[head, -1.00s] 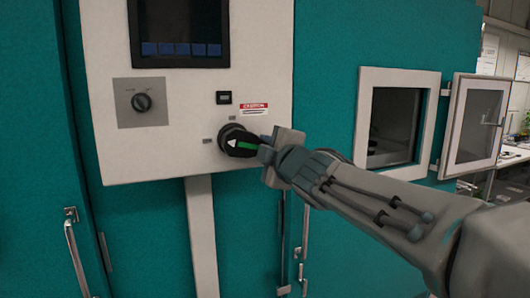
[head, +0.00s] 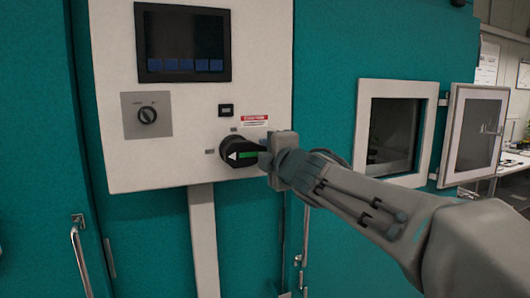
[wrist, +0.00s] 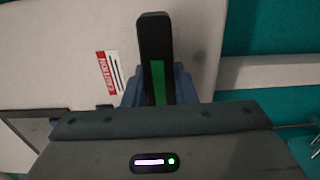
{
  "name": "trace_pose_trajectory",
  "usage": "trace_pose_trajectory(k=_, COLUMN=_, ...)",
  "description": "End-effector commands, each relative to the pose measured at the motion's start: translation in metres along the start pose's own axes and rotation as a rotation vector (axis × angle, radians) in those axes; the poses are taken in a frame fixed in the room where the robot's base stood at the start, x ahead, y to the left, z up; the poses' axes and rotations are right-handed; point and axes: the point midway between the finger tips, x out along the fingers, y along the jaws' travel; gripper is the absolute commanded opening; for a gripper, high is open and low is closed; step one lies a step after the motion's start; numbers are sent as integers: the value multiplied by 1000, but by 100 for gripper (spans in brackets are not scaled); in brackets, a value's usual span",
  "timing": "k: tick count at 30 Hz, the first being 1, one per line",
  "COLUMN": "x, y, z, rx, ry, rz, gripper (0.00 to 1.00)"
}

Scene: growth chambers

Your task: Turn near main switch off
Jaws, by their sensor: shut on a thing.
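The main switch (head: 236,152) is a black rotary handle with a green stripe and a white arrow, on the lower right of the pale control panel (head: 180,95). Its arrow points left and the handle lies about level in the head view. My gripper (head: 265,158) is at the handle's right end, shut on it. In the wrist view the black handle (wrist: 153,45) with its green stripe stands up between my fingers (wrist: 155,88). The finger contact is partly hidden by the gripper body.
A red-and-white caution label (head: 255,120) is just above the switch. A smaller rotary knob (head: 147,115) and a dark screen (head: 183,43) are on the same panel. A small window door (head: 472,135) stands open at the right. A door handle (head: 80,260) is at the lower left.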

Motion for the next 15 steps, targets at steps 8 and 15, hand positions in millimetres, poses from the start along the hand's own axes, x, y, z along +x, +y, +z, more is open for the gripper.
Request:
trace_pose_trajectory(k=8, x=0, y=1, z=-1, rx=-4, ry=2, rz=2, gripper=46)
trace_pose_trajectory(k=15, x=-3, y=1, z=-1, rx=-2, ry=2, rz=2, gripper=46)
